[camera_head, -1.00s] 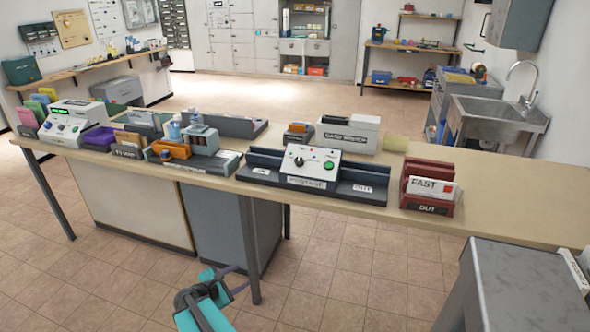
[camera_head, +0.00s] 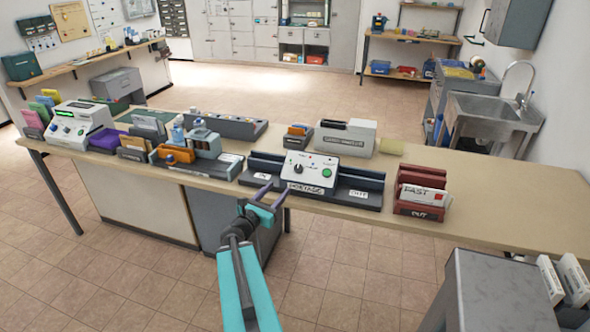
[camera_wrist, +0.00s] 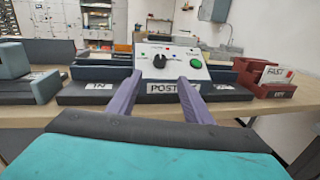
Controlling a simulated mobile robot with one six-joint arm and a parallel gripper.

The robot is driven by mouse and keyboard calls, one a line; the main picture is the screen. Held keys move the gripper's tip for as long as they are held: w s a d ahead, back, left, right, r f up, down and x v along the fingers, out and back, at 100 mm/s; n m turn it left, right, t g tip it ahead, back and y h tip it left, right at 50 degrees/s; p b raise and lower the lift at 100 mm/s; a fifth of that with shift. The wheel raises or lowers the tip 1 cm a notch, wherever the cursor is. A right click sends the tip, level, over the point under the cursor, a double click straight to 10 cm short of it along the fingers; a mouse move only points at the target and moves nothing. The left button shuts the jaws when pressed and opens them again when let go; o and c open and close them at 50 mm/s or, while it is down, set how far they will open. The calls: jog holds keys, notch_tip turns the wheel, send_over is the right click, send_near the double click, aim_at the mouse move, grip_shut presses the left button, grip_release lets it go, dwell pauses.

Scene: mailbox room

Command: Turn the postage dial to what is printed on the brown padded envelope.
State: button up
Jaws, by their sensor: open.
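The postage machine (camera_head: 318,171) is a white sloped panel on a dark base with "IN" and "OUT" trays at its sides. Its black dial (camera_head: 298,169) sits left of a green button (camera_head: 327,173). The dial (camera_wrist: 160,61) is also near the middle of the wrist view, beyond my fingers. My gripper (camera_head: 272,196) is open and empty, in front of the table edge below the machine; its two purple fingers (camera_wrist: 157,90) point toward the panel, apart from it. The dial's markings are too small to read. I cannot make out a brown padded envelope.
A red "OUT" rack (camera_head: 420,192) holding an envelope marked "FAST" stands right of the machine. A blue-grey device (camera_head: 207,142) stands to the left. A light box (camera_head: 346,139) is behind. The bare wooden table (camera_head: 510,200) is free at the right.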

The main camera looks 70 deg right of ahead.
aim_at(296, 169)
jog(key=shift+d+f+b, duration=0.25)
jog(key=shift+d+b, duration=0.05)
jog(key=shift+b, duration=1.05)
jog(key=d+b, duration=0.2)
jog(key=b, duration=0.8)
jog(key=shift+d, duration=0.15)
jog(key=shift+s+d+r+p, duration=0.1)
jog(key=shift+s+d+p, duration=0.25)
jog(key=shift+d, duration=1.45)
jog(key=shift+s+d+r+p, duration=0.1)
jog(key=shift+s+d+p, duration=0.3)
jog(key=shift+d, duration=1.35)
jog(key=shift+s+d+p, duration=0.15)
jog(key=shift+d+p, duration=0.35)
jog(key=shift+d, duration=1.3)
jog(key=c, duration=0.9)
jog(key=shift+w+d, duration=0.15)
jog(key=shift+d, duration=0.35)
jog(key=shift+c, duration=0.8)
jog(key=shift+a, duration=0.35)
jog(key=shift+f, duration=0.1)
jog(key=shift+a, duration=0.15)
